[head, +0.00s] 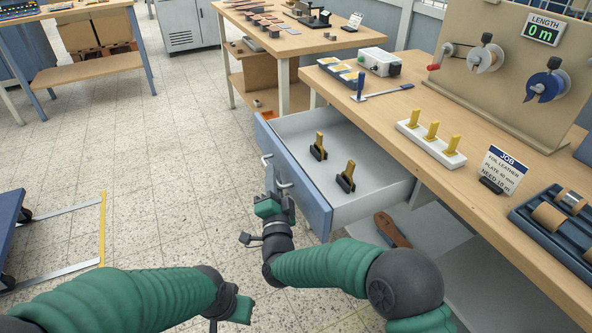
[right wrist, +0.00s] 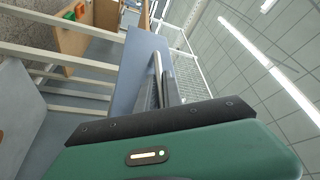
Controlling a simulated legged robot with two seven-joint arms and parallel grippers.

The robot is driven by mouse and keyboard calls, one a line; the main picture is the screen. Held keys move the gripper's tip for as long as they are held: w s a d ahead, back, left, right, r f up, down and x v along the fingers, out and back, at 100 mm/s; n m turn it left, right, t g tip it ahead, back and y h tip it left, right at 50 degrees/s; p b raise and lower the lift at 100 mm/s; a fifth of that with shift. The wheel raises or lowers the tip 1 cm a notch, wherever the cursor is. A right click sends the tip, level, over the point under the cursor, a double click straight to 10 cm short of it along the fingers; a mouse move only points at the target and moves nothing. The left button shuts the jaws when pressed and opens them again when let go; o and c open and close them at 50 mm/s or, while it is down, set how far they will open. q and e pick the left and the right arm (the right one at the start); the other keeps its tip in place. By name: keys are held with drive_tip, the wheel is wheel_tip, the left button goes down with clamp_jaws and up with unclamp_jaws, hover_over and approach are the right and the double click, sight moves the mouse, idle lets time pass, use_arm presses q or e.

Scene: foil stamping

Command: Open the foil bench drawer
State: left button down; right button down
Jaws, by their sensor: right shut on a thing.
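The foil bench drawer (head: 360,211) stands pulled out from under the wooden bench, with its blue-grey front (head: 308,196) facing left. Two yellow pieces in black holders (head: 319,148) (head: 346,178) stand upright inside it. My right gripper (head: 275,195) is at the drawer front, shut on the metal handle (head: 283,173). In the right wrist view the blue drawer front (right wrist: 130,70) and the handle (right wrist: 157,75) show beyond my green gripper body; the fingertips are largely hidden. My left gripper (head: 228,313) is low at the bottom edge, away from the drawer; its jaws are unclear.
On the bench (head: 400,105) are a white block with yellow pieces (head: 431,138), a job card (head: 502,168) and a foil roll tray (head: 560,215). A brown-handled tool (head: 392,230) lies on the lower shelf. The floor (head: 180,190) left of the drawer is clear.

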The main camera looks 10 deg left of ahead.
use_arm(q)
drive_tip(key=shift+f, duration=0.15)
use_arm(e)
drive_tip(key=shift+s+a+f, duration=0.2)
drive_tip(key=shift+s+a, duration=0.35)
drive_tip(key=shift+a, duration=0.2)
drive_tip(key=shift+s+a+f, duration=0.2)
drive_tip(key=shift+s+a, duration=0.35)
drive_tip(key=shift+a, duration=0.2)
drive_tip(key=c, duration=1.8)
unclamp_jaws()
drive_tip(key=shift+o, duration=0.2)
drive_tip(key=shift+r, duration=0.1)
drive_tip(key=shift+r, duration=0.1)
